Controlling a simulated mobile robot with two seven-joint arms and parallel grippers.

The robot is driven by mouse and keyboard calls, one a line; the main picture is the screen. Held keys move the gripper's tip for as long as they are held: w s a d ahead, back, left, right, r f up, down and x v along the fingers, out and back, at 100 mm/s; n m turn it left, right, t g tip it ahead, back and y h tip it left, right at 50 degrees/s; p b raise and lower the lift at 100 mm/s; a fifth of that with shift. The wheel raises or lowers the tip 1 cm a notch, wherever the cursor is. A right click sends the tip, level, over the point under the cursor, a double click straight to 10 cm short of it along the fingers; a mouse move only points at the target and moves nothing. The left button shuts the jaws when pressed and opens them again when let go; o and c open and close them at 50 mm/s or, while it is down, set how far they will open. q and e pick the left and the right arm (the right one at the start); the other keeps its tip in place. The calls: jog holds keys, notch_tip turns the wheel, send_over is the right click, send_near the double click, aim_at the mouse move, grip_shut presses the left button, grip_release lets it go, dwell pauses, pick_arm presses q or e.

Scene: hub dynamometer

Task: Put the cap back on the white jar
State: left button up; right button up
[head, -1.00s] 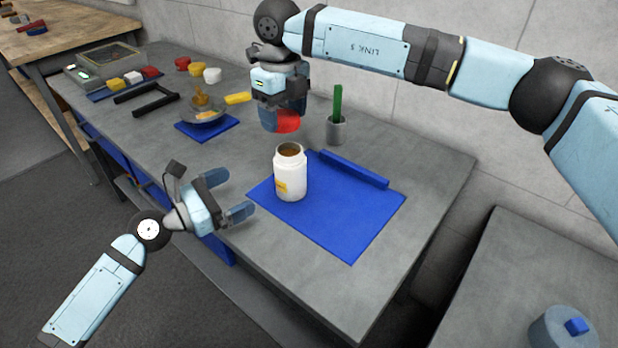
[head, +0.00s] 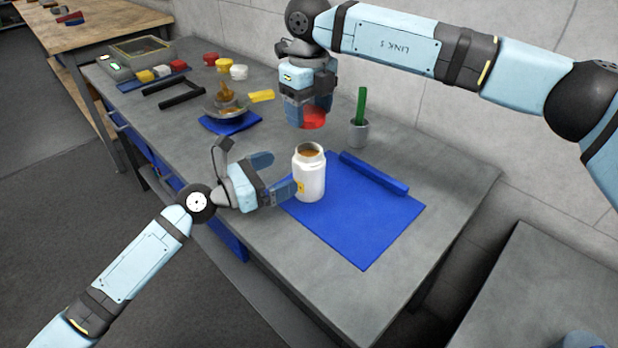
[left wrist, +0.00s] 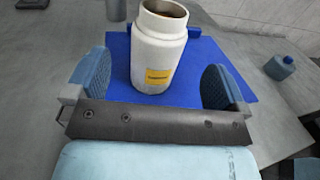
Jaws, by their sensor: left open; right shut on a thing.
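The white jar (head: 310,176) stands upright and uncapped on the blue mat (head: 375,222), with brownish contents showing in its mouth. It also shows in the left wrist view (left wrist: 158,52), with a yellow label facing that camera. My left gripper (head: 281,174) is open beside the jar; in the left wrist view its fingers (left wrist: 152,88) stand apart, with the jar between and just beyond them. My right gripper (head: 308,112) is shut on a red cap (head: 313,119), held in the air above and behind the jar. The fingers hide part of the cap.
A grey cup (head: 358,133) with a green-handled thing stands behind the jar. A blue bar (head: 373,173) lies along the mat's back edge. A dish (head: 228,106) on a blue pad, several coloured caps and a scale (head: 140,55) are at the far left. The bench's right end is clear.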

aim_at(308, 162)
pick_arm(q)
jog(key=x, duration=0.8)
jog(key=shift+a, duration=0.1)
jog(key=c, duration=1.3)
pick_arm(e)
jog(key=shift+f, duration=2.5)
